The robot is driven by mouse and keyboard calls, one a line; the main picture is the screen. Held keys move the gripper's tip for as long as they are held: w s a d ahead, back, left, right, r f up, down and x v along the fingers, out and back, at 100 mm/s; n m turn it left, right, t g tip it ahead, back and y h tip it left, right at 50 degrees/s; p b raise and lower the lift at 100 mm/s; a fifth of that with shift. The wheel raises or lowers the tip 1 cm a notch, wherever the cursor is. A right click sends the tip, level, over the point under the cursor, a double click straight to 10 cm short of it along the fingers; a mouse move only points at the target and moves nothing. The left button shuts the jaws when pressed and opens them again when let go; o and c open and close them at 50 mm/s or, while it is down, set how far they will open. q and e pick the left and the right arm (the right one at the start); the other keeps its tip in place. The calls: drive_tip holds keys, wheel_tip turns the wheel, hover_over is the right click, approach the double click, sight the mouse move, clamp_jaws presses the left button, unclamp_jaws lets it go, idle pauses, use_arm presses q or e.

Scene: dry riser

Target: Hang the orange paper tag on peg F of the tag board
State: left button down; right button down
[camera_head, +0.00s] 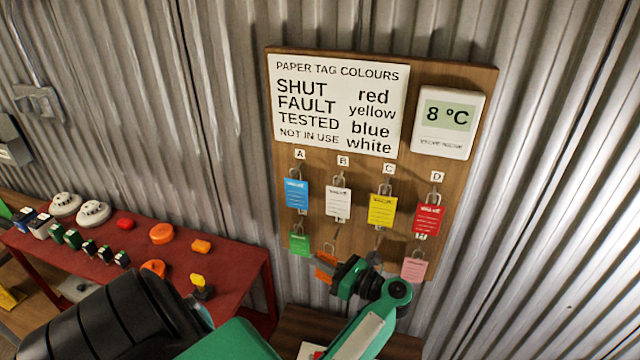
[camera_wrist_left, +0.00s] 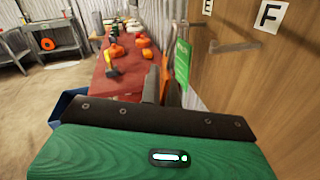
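The orange paper tag (camera_head: 324,272) shows in the head view in the lower row of the tag board (camera_head: 460,160), partly covered by my left gripper (camera_head: 330,264). In the left wrist view, the tag is a thin orange strip (camera_wrist_left: 165,68) seen edge-on between the fingertips of my left gripper (camera_wrist_left: 162,90), which look shut on it. Peg F (camera_wrist_left: 236,47) sticks out bare below its F label (camera_wrist_left: 269,15), right of the tag and apart from it in that view. The tag's hole is not clear. My right gripper is out of view.
A green tag (camera_head: 300,243) hangs left of the orange one; it also shows in the wrist view (camera_wrist_left: 182,62). A pink tag (camera_head: 413,269) hangs to the right. Blue, white, yellow and red tags hang above. A red table (camera_head: 230,265) with small devices stands left.

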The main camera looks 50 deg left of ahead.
use_arm(q)
drive_tip(key=w+b, duration=0.1)
drive_tip(key=w+a+f+b, duration=0.1)
drive_tip(key=w, duration=0.1)
drive_tip(key=w+a+b, duration=0.1)
drive_tip(key=shift+w+a+f, duration=0.15)
drive_tip(key=shift+w+a, duration=0.1)
drive_tip(key=shift+w, duration=0.05)
idle(0.7)
idle(0.6)
drive_tip(key=c, duration=1.6)
unclamp_jaws()
